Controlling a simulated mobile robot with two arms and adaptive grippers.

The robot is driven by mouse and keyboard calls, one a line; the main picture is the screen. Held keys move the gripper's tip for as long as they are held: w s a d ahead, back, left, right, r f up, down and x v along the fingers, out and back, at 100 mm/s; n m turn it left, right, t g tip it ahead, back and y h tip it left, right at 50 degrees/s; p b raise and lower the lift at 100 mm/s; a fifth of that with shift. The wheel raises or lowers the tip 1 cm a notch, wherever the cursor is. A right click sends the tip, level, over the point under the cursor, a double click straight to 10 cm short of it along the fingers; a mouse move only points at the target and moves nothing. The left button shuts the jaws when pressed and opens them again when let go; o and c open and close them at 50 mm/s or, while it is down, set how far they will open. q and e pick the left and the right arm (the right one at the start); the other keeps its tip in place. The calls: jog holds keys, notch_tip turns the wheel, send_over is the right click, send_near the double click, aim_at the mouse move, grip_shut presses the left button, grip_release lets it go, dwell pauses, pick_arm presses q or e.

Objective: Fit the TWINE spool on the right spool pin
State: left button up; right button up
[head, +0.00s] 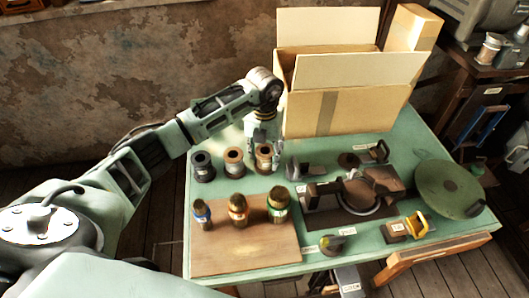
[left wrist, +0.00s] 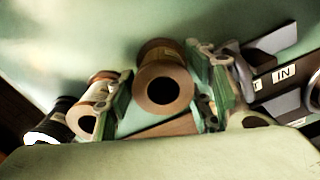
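Three spools stand in a row on the green table: a dark one (head: 203,167), a tan-and-brown one (head: 234,162) and a brown one (head: 264,157). No spool label is readable, so I cannot tell which is TWINE. My left gripper (head: 265,146) points down over the brown spool. In the left wrist view its fingers (left wrist: 163,98) stand on either side of the brown spool (left wrist: 163,82), apparently open, with narrow gaps. The spool's dark hole faces the camera. My right gripper is not in view. I cannot pick out the right spool pin.
An open cardboard box (head: 345,105) stands behind the spools. A wooden board (head: 240,250) with three banded bottles lies in front. A dark press-like device (head: 360,195) and a green disc (head: 448,188) are to the right. A grey clamp-like part (head: 300,167) stands close right of the gripper.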

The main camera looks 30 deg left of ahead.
pick_arm(q)
jog(key=shift+o, duration=0.9)
jog(key=shift+r, duration=0.1)
notch_tip(320, 180, up, 12)
notch_tip(320, 180, up, 8)
jog(key=p, duration=0.5)
